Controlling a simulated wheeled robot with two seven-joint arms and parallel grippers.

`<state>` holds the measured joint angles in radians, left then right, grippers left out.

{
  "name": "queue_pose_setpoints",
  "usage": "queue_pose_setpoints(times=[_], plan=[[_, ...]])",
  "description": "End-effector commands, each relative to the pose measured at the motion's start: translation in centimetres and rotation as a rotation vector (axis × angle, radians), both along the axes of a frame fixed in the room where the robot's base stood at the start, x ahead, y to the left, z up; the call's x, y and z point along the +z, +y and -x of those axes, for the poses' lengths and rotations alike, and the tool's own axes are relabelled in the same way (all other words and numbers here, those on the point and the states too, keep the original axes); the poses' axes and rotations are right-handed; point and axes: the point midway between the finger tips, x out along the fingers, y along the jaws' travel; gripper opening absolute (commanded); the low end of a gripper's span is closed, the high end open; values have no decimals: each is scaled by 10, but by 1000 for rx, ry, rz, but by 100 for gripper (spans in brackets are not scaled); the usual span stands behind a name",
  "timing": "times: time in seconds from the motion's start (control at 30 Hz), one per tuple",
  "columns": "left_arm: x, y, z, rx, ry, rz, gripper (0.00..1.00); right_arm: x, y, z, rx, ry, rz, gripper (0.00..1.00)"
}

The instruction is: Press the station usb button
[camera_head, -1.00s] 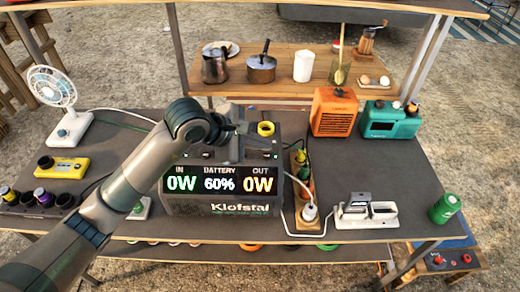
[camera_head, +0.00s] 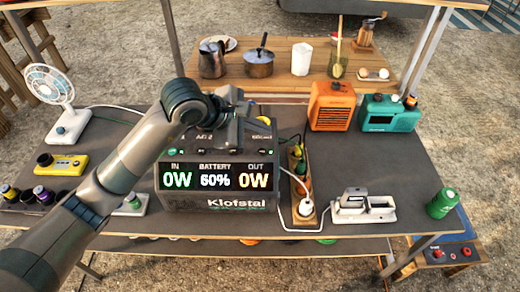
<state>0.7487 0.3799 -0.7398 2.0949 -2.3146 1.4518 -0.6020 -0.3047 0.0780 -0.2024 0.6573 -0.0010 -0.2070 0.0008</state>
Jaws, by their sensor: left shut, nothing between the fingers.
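The power station (camera_head: 225,203) is a dark grey box marked Klofstal, standing at the middle of the table. Its front display (camera_head: 215,177) reads IN 0W, BATTERY 60%, OUT 0W. Small controls and labels line the edge above the display, with greenish lights at its left and right ends. The labels are too small or too covered to tell which control is the usb button. My left gripper (camera_head: 231,138) is shut and empty, over the station's top near the middle of that edge. It hides part of the top; I cannot tell whether it touches.
A power strip (camera_head: 301,192) with plugs stands right of the station. An orange heater (camera_head: 332,105) and a teal radio (camera_head: 389,113) are behind it. A white fan (camera_head: 49,85) and a yellow device (camera_head: 62,164) are left.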

Motion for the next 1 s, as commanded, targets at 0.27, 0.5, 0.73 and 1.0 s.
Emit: queue_pose_setpoints(times=[0.27,0.5,0.73,1.0], plan=[[-7,0,0,0,0,0,0,-7,0,-2,5,-1,1,72],[-7,0,0,0,0,0,0,-6,0,0,4,-7,-1,72],[-7,0,0,0,0,0,0,-3,0,2,4,-13,-2,72],[-5,0,0,0,0,0,0,-3,0,1,3,-10,-2,72]])
